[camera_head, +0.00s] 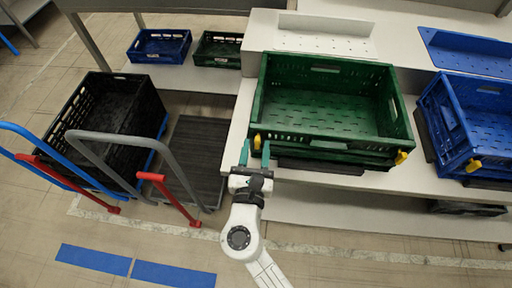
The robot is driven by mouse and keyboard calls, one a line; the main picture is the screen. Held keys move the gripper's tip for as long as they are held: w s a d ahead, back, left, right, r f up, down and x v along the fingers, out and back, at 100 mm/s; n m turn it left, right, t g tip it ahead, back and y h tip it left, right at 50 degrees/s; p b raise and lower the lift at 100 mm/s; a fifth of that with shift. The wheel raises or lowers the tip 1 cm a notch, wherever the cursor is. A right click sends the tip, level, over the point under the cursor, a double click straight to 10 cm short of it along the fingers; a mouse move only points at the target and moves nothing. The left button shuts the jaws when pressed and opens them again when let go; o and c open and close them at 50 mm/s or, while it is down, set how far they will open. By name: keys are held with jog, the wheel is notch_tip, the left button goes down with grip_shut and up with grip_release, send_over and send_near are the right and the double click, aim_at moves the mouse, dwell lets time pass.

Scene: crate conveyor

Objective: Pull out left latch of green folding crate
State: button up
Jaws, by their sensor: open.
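The green folding crate (330,140) stands unfolded and empty on the light conveyor table, near its front left end. Its left latch (257,142) is a small yellow tab at the front left corner. A matching yellow right latch (401,157) is at the front right corner. My gripper (254,153) is open, with teal fingers pointing at the crate's front left corner. In the picture, the fingers lie to either side of the left latch, and the right finger overlaps the crate's edge. I cannot tell whether they touch the latch.
A blue crate (448,120) with yellow latches stands to the right. A black crate (78,150) sits on a cart with a grey handle (130,137) and red levers to the left. Small blue (135,55) and dark green (203,62) crates lie behind. Floor in front is mostly clear.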

jog(key=shift+w, duration=0.15)
grip_shut()
dwell(0.4)
